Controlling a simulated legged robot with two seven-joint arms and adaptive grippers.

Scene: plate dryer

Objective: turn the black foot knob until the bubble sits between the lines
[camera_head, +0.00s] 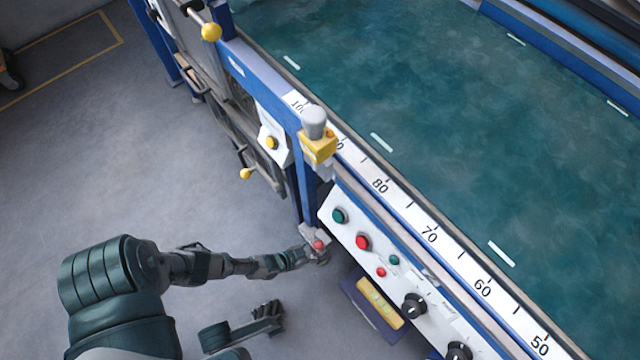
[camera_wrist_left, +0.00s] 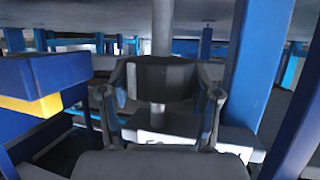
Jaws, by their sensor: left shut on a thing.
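The black foot knob (camera_wrist_left: 165,78) is a dark, wide cylinder on a pale upright rod (camera_wrist_left: 163,28) in the left wrist view. My left gripper (camera_wrist_left: 160,95) is shut on it, one finger on each side. In the head view my left gripper (camera_head: 318,256) is low at the foot of a blue post, beside a small red round part (camera_head: 318,244); the knob is hidden there. I cannot make out a bubble or its lines in either view.
The machine's white control panel (camera_head: 345,228) with buttons and black dials is just right of my left gripper. A blue box with a yellow top (camera_head: 380,302) is below it. A blue leg (camera_wrist_left: 258,65) stands close right of the knob.

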